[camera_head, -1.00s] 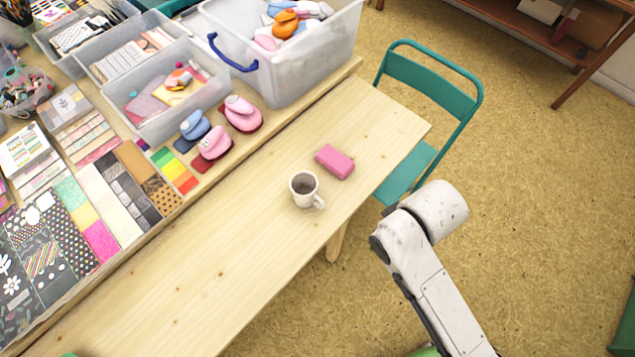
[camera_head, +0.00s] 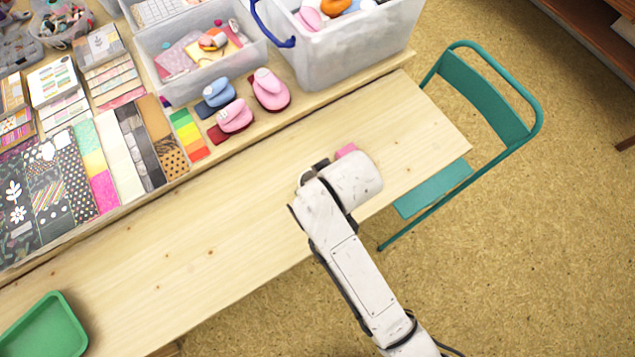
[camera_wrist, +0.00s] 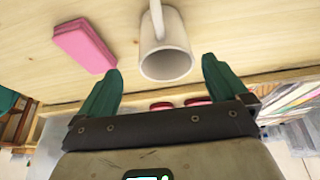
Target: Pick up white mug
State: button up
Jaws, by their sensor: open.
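The white mug (camera_wrist: 172,50) is in the wrist view, its open mouth facing the camera and its handle at the top. It stands on the wooden table (camera_head: 215,225). My gripper (camera_wrist: 162,66) is open, with one green finger on each side of the mug's near end. I see no clear contact between the fingers and the mug. In the head view my arm hides nearly all of the mug and the gripper's fingers.
A pink block (camera_wrist: 84,45) lies on the table beside the mug, close to one finger; only its edge shows in the head view (camera_head: 346,150). Stamps, cards and plastic bins (camera_head: 335,65) line the back. A green tray (camera_head: 45,330) sits at the front left. A teal chair (camera_head: 485,95) stands at right.

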jog(key=shift+a+x, duration=0.15)
jog(key=shift+x, duration=1.35)
jog(key=shift+a+x, duration=0.2)
jog(key=shift+x, duration=1.35)
jog(key=shift+s+r, duration=0.1)
jog(key=shift+s, duration=0.1)
jog(key=shift+c, duration=0.5)
jog(key=c, duration=1)
jog(key=shift+c, duration=0.5)
jog(key=shift+r, duration=0.1)
